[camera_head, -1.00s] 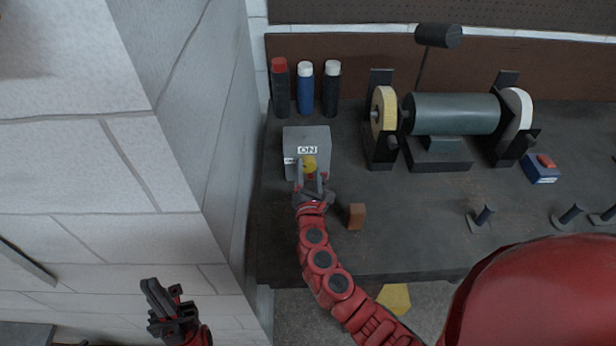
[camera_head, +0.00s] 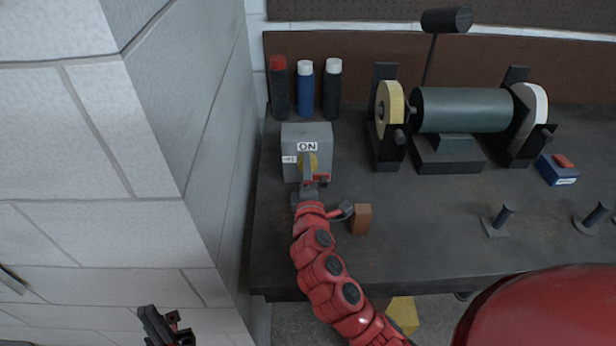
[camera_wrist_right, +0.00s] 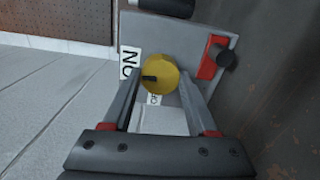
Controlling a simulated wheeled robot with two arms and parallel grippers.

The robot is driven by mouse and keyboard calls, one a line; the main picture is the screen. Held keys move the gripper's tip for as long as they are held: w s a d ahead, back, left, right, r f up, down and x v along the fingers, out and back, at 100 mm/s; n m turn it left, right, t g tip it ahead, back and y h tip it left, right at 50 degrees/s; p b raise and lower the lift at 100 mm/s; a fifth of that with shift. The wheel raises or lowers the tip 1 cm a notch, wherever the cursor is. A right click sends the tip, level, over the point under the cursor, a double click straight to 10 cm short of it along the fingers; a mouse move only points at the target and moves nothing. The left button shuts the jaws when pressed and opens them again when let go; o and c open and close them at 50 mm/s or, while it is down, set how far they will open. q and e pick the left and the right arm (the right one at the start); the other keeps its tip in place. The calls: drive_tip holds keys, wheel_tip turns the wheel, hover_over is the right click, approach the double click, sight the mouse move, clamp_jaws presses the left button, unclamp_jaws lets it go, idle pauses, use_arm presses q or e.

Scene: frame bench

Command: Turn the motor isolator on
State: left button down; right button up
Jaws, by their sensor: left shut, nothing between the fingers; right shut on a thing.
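The motor isolator is a grey box (camera_head: 322,135) at the back left of the bench, with an ON label (camera_head: 307,147) on top and an OFF label (camera_head: 289,160) at its left. Its round yellow knob (camera_wrist_right: 167,64) carries a short dark mark on the ON label's side. My right gripper (camera_head: 308,158) is shut on the yellow knob, one finger on each side in the right wrist view (camera_wrist_right: 160,82). In the head view its fingers partly hide the knob. My left gripper (camera_head: 158,322) is shut and empty at the bottom left, away from the box.
A red lever with a black end (camera_wrist_right: 213,62) sits on the box beside one finger. Several spray cans (camera_head: 305,90) stand behind. A brown block (camera_head: 361,219) lies close to my right wrist. A bench grinder (camera_head: 460,112) stands to the right, and a white wall (camera_head: 205,150) to the left.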

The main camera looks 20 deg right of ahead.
drive_tip(key=shift+f+m+b, duration=0.15)
drive_tip(key=shift+m+b, duration=0.2)
drive_tip(key=shift+m, duration=0.15)
drive_tip(key=o, duration=1.4)
